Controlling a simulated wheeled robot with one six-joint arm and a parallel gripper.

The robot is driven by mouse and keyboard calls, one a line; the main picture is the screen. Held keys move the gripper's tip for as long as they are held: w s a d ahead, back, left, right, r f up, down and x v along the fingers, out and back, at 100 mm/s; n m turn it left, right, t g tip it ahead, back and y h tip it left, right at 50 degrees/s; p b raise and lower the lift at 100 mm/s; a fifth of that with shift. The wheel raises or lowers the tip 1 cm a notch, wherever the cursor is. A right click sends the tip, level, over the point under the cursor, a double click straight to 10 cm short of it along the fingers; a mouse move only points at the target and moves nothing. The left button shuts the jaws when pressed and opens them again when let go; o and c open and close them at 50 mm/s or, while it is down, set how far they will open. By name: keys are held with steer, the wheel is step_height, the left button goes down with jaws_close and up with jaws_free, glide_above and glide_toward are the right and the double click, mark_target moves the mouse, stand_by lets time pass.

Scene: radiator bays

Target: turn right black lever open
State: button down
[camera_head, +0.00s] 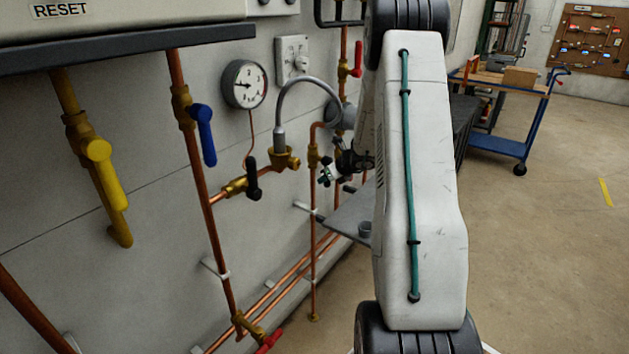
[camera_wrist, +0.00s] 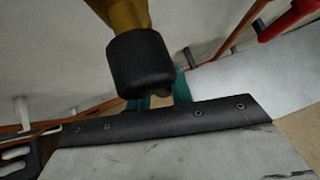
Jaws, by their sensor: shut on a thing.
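The right black lever (camera_wrist: 140,65) hangs from a brass valve (camera_wrist: 126,13) in the wrist view. My gripper (camera_head: 328,174) is small in the head view, at the pipes right of the grey hose, partly hidden by my arm. Its teal fingertips (camera_wrist: 165,92) show just behind and below the lever in the wrist view, closed on it. The left black lever (camera_head: 253,176) sits on a brass valve left of the hose and points roughly upright, apart from my gripper.
A round gauge (camera_head: 245,84) and the grey hose (camera_head: 300,82) are close by. A blue lever (camera_head: 203,135), yellow lever (camera_head: 105,172) and red lever (camera_head: 358,60) stick out from pipes. A grey shelf (camera_head: 345,216) lies below my gripper. Open floor is at right, with a blue cart (camera_head: 500,145).

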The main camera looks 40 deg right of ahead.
steer(key=shift+d+r, duration=0.15)
steer(key=c, duration=1.3)
jaws_free()
steer(key=shift+o, duration=0.2)
steer(key=v, duration=0.7)
steer(key=shift+s+r, duration=0.25)
steer(key=shift+s, duration=0.05)
